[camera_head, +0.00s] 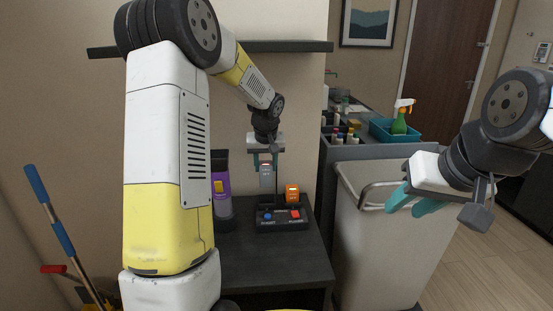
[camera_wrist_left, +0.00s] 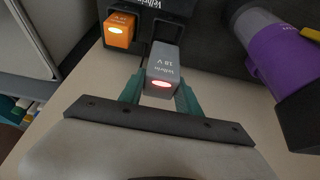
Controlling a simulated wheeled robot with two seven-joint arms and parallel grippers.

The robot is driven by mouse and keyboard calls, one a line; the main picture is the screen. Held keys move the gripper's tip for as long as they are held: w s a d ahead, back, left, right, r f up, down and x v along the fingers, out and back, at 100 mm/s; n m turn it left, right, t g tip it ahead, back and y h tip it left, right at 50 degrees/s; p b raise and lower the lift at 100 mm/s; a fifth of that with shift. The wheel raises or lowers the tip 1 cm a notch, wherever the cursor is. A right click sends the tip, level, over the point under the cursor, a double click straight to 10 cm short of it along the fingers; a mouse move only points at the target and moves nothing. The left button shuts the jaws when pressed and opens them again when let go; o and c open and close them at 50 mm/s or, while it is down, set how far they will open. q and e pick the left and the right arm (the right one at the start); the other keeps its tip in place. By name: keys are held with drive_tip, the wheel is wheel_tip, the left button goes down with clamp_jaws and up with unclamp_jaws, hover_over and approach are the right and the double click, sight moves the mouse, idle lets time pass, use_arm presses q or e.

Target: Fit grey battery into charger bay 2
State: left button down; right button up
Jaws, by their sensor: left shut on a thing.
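The grey battery (camera_head: 266,176) is held upright between the teal fingers of my left gripper (camera_head: 265,160), above the left part of the dark charger (camera_head: 283,225). The left wrist view shows the grey battery (camera_wrist_left: 164,72) with its red light, between both fingers (camera_wrist_left: 160,95). An orange battery (camera_head: 292,192) sits in the charger's right bay; it also shows in the left wrist view (camera_wrist_left: 119,30). The charger front has a blue and a red button.
A purple and grey device (camera_head: 221,195) stands left of the charger on the dark cabinet (camera_head: 270,262). A large grey bin (camera_head: 375,250) stands to the right. A cart behind carries a green spray bottle (camera_head: 400,120) in a teal tray. A shelf (camera_head: 285,46) runs along the wall above.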

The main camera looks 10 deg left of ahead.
sight(266, 182)
use_arm(q)
drive_tip(key=shift+f, duration=1.95)
drive_tip(key=shift+f, duration=1)
drive_tip(key=shift+f, duration=0.35)
drive_tip(key=shift+f, duration=1.05)
idle(1.1)
drive_tip(key=shift+f, duration=0.3)
drive_tip(key=shift+s+f, duration=0.1)
drive_tip(key=shift+f, duration=0.3)
idle(0.7)
drive_tip(key=c, duration=0.8)
unclamp_jaws()
drive_tip(key=shift+o, duration=0.2)
